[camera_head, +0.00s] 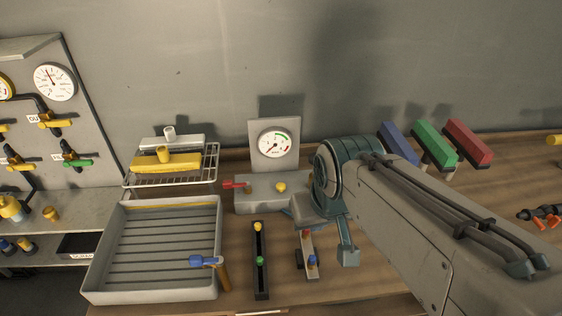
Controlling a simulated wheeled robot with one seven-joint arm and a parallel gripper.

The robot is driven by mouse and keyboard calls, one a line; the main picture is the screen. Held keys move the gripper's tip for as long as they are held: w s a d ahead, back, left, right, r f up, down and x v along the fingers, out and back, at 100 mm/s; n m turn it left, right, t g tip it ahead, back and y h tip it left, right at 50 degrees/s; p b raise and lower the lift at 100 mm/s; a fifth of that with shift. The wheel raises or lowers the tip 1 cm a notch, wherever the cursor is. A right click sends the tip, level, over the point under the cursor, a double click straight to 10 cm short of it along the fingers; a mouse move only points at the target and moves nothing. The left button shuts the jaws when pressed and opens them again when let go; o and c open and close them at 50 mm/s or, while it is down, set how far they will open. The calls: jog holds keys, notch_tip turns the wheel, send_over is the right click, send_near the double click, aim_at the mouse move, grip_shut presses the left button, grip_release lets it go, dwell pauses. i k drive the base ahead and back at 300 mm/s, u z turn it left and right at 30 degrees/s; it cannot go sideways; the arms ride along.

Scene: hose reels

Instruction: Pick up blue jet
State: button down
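My arm reaches in from the right, and my gripper (328,250) hangs over the bench close to this piece. One teal finger shows just right of it; the other finger is not clear, so I cannot tell the opening or any contact.
A black strip (261,285) with yellow and green pieces lies left of my gripper. A grey gauge block (258,199) stands behind. A wire rack (210,165) holds yellow and white blocks. Blue, green and red blocks (434,144) stand at the back right.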

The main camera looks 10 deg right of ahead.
aim_at(311, 259)
jog(key=u, duration=1.8)
jog(key=k, duration=1.1)
jog(key=z, duration=1.35)
jog(key=i, duration=0.5)
